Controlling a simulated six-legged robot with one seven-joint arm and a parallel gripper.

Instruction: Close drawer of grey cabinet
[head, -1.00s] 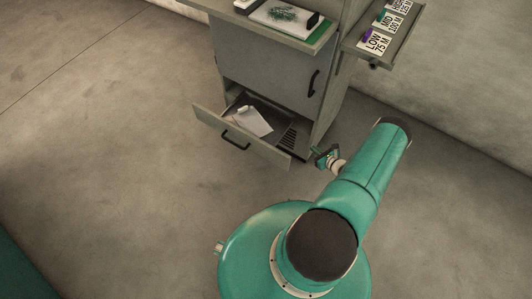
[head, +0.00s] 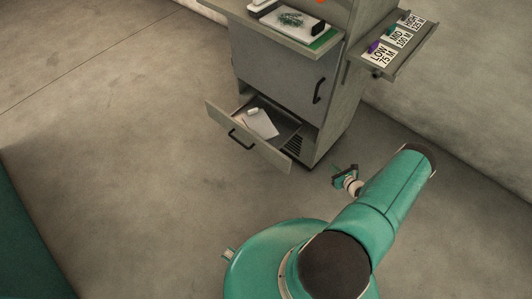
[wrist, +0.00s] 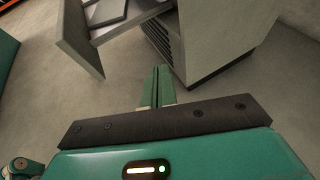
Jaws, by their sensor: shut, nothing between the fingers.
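The grey cabinet (head: 283,75) stands ahead of me, with its bottom drawer (head: 245,147) pulled well out. The drawer front has a dark handle (head: 241,139). A white paper (head: 262,123) and a small white item lie in the drawer. My gripper (head: 344,172) is to the right of the drawer front, apart from it and in front of the cabinet's lower right corner. In the wrist view, my gripper (wrist: 157,75) has its green fingers shut together and empty. The open drawer (wrist: 78,38) shows there at upper left, left of the fingers, and the cabinet (wrist: 215,40) at upper right.
A closed door with a dark handle (head: 318,90) is above the drawer. A worktop (head: 300,42) holds a tray, and a side shelf (head: 405,52) with labelled cards juts out to the right. Bare floor (head: 120,150) lies left of the drawer.

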